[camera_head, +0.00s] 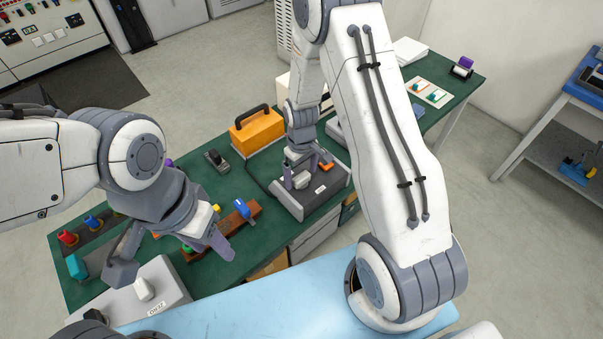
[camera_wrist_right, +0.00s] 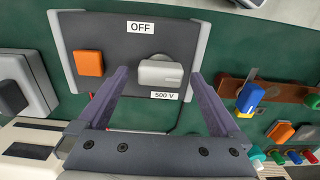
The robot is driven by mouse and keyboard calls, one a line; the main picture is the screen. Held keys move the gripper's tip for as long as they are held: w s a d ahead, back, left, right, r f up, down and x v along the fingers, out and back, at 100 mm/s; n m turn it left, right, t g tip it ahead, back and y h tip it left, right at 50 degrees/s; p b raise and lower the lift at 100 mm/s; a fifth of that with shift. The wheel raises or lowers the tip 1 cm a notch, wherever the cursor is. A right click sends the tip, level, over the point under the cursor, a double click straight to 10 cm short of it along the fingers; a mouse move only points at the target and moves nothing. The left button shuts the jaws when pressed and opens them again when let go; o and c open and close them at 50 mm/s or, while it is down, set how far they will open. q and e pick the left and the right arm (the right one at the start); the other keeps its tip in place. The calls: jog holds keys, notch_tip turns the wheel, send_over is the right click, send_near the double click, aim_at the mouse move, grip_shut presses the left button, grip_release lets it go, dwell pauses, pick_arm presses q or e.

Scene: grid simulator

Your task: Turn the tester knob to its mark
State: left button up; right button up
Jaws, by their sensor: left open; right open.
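The tester (camera_head: 325,207) is a dark-faced box with light side rails on the green bench. It also shows in the right wrist view (camera_wrist_right: 118,42), with an OFF label (camera_wrist_right: 140,28) and a 500 V label (camera_wrist_right: 165,96). Its pale grey knob (camera_wrist_right: 161,72) lies sideways between these labels, beside an orange button (camera_wrist_right: 89,63). My right gripper (camera_wrist_right: 159,78) is open, with one finger on each side of the knob and gaps between. My right gripper also shows over the tester in the head view (camera_head: 300,172). My left gripper (camera_head: 172,262) is open and empty.
A grey box with a white knob (camera_head: 144,289) stands below my left gripper. A yellow-orange case (camera_head: 257,132) stands behind the tester. A brown rack (camera_head: 226,229) with coloured handles lies left of it. A light blue surface (camera_head: 270,307) is in front.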

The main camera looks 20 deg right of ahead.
aim_at(301, 176)
notch_tip(301, 176, up, 10)
jog(key=b, duration=0.1)
dwell(0.6)
